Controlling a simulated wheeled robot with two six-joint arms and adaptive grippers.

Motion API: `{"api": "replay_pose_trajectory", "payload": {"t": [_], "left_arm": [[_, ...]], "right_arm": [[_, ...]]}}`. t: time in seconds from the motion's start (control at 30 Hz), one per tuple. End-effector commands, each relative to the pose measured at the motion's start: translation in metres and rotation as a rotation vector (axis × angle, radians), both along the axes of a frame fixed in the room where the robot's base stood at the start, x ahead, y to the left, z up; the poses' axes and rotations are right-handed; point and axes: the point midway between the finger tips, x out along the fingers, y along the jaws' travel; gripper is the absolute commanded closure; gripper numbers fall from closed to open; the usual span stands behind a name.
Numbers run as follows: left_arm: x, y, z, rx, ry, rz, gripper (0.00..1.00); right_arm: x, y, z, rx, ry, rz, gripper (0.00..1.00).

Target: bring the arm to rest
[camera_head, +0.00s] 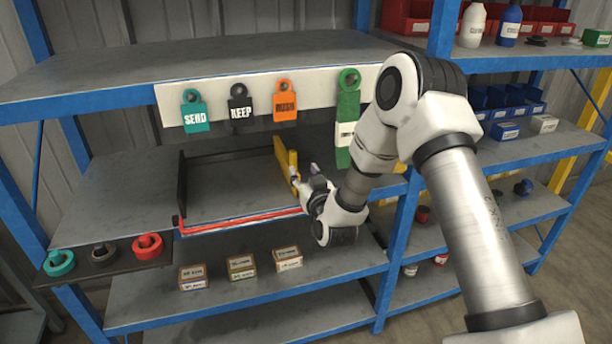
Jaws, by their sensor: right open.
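My right arm (468,215) comes in from the lower right and reaches across to the middle shelf. My right gripper (302,180) is open, at the right end of the shelf bay, close beside an upright yellow piece (284,158). I cannot tell whether it touches that piece. The wrist hides part of the gripper and the shelf behind it. My left gripper is out of view.
A red bar (240,221) runs along the bay's front edge. Tags marked SEND (195,112), KEEP (240,105) and RUSH (285,102) hang above, with a green tag (347,105) beside them. Small boxes (241,267) stand below. Coloured rings (104,253) sit on a left ledge.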

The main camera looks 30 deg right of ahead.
Motion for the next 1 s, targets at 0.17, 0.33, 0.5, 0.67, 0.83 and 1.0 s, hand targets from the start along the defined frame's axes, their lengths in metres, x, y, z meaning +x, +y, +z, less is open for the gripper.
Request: {"api": "replay_pose_trajectory", "payload": {"t": [0.17, 0.33, 0.5, 0.67, 0.83, 1.0], "left_arm": [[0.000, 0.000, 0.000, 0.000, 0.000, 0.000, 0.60], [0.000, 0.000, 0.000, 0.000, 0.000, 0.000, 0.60], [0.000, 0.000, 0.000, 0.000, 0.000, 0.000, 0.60], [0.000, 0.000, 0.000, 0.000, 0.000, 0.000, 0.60], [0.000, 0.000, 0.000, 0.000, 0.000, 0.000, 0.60], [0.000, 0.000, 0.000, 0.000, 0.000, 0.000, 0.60]], "right_arm": [[-0.014, 0.004, 0.000, 0.000, 0.000, 0.000, 0.54], [-0.014, 0.004, 0.000, -0.001, 0.000, 0.000, 0.54], [-0.014, 0.004, 0.000, 0.000, 0.000, 0.000, 0.54], [-0.015, 0.004, -0.005, -0.001, 0.009, 0.000, 0.54], [-0.032, 0.030, -0.077, -0.029, 0.151, 0.052, 0.54], [-0.104, 0.083, -0.197, -0.018, 0.500, 0.170, 0.54]]}}
